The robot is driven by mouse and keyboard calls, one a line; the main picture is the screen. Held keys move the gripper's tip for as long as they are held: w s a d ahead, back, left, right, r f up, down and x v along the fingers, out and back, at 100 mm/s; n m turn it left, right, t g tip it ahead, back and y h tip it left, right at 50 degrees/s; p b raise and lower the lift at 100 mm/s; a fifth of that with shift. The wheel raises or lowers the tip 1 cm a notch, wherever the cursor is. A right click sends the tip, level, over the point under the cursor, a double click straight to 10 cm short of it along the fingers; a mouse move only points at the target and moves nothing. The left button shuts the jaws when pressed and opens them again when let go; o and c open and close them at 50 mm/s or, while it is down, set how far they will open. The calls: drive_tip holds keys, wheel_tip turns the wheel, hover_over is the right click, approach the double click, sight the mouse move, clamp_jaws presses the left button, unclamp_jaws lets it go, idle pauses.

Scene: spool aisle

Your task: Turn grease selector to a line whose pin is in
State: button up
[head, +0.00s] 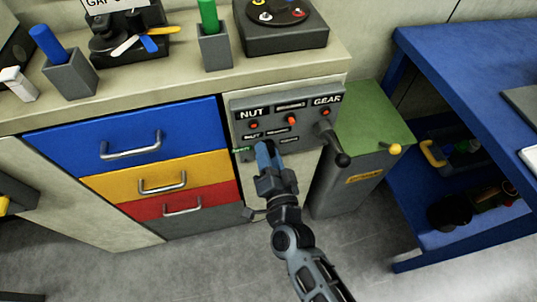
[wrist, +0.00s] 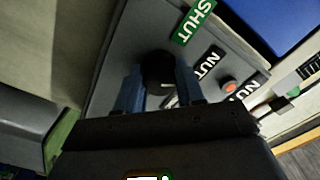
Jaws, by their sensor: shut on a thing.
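The grey selector panel (head: 309,131) is on the cabinet front, with labels NUT and GEAR and several orange-red buttons or pins (head: 291,120). I cannot tell which pins are in. My gripper (head: 265,152) is at the panel's lower left and hides the selector there. In the wrist view my gripper (wrist: 159,82) has its blue fingers shut on a round black knob (wrist: 157,68), one finger on each side. A green SHUT label (wrist: 194,20) and NUT labels (wrist: 208,63) are beside the knob. A red button (wrist: 229,86) is close by. The knob's pointing direction is unclear.
Blue, yellow and red drawers with handles (head: 131,146) are left. A blue bench (head: 450,70) is far right.

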idle(0.4)
drive_tip(key=o, duration=1)
drive_tip(key=shift+o, duration=0.2)
drive_tip(key=shift+s, duration=0.1)
drive_tip(key=v, duration=0.7)
drive_tip(key=shift+s+b, duration=0.3)
drive_tip(key=shift+s, duration=0.05)
drive_tip(key=shift+d, duration=0.2)
drive_tip(key=s+d+r+n+g+h, duration=0.15)
drive_tip(key=s+d+r, duration=0.25)
drive_tip(key=s+d, duration=0.65)
drive_tip(key=s+d+r+n+h, duration=0.25)
drive_tip(key=s+d+r, duration=0.35)
drive_tip(key=s, duration=0.8)
drive_tip(key=s+d+r+n+g+h, duration=0.1)
drive_tip(key=s+d+r+n, duration=0.1)
drive_tip(key=s+d+r, duration=0.2)
wheel_tip(320, 180, up, 3)
drive_tip(key=shift+s+f, duration=0.1)
drive_tip(key=shift+s, duration=0.85)
